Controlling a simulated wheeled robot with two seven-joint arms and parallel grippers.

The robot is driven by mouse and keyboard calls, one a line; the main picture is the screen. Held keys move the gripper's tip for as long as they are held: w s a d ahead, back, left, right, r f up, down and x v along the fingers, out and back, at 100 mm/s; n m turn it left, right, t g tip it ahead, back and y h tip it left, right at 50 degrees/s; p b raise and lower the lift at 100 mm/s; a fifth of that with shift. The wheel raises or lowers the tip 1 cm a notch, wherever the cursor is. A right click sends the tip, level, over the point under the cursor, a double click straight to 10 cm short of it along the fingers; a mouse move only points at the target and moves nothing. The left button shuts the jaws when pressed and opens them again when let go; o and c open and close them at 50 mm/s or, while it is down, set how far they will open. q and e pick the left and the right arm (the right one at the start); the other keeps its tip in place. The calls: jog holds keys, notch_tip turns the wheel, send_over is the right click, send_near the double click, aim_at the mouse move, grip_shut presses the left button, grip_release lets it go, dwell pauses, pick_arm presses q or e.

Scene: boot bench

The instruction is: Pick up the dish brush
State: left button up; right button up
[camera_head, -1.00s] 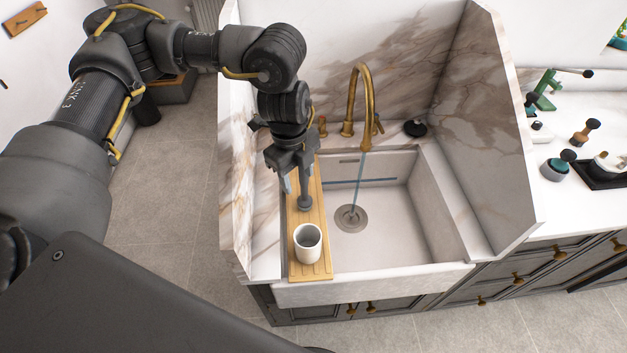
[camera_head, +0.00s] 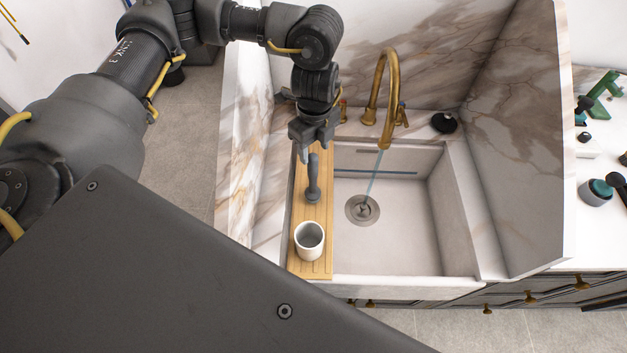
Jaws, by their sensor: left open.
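The dish brush (camera_head: 313,181) is dark grey, with a handle rising from a wider round end. It stands on the wooden board (camera_head: 322,262) along the sink's left side, behind a white cup (camera_head: 309,240). My left gripper (camera_head: 314,154) points down with its fingers apart, at the top of the brush handle. It is open and holds nothing; I cannot tell whether a finger touches the handle. My right gripper is not in view.
The brass faucet (camera_head: 387,100) runs a thin stream into the sink (camera_head: 400,240), right of the brush. A marble wall (camera_head: 245,140) stands close on the left. A black round item (camera_head: 444,122) sits on the back ledge.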

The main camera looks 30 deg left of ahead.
aim_at(313, 163)
pick_arm(q)
jog(key=shift+a+f, duration=0.1)
jog(key=shift+f, duration=0.1)
jog(key=shift+s+f, duration=0.15)
jog(key=f, duration=0.2)
jog(key=f+p, duration=0.1)
jog(key=f, duration=0.1)
jog(key=shift+s+f+p, duration=0.2)
jog(key=shift+f+p, duration=0.1)
jog(key=shift+f, duration=0.1)
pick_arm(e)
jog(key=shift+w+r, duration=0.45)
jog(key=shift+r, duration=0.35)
pick_arm(q)
grip_shut()
